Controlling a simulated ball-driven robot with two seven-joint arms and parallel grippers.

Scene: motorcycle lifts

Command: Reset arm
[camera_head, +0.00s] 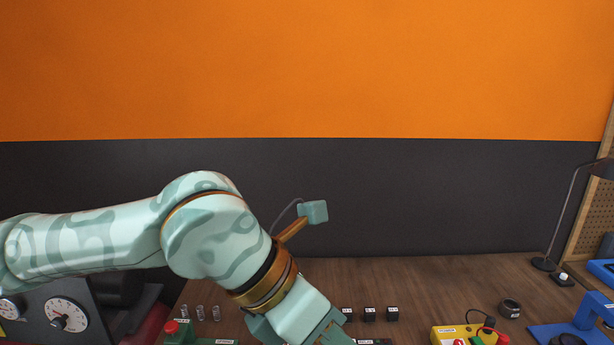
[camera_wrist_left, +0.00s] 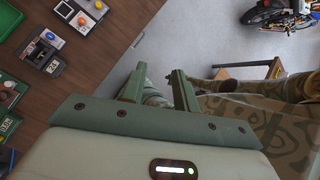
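My left arm comes in from the left in the head view and bends down over the wooden bench (camera_head: 430,275). Its gripper body is at the bottom edge there, with the fingertips out of frame. In the left wrist view my left gripper (camera_wrist_left: 158,76) has its two green fingers well apart. I see nothing clamped between them; a patterned greenish part shows behind the gap. The fingers are off the bench edge, above the grey floor. My right gripper is in neither view.
The bench holds a yellow control box (camera_head: 452,334), a black round item (camera_head: 509,308), small black blocks (camera_head: 369,314), a desk lamp (camera_head: 545,263) and a blue device (camera_head: 560,331). A gauge panel (camera_head: 67,314) stands at left. The wrist view shows a motorcycle (camera_wrist_left: 282,14) and a wooden-topped stand (camera_wrist_left: 250,68).

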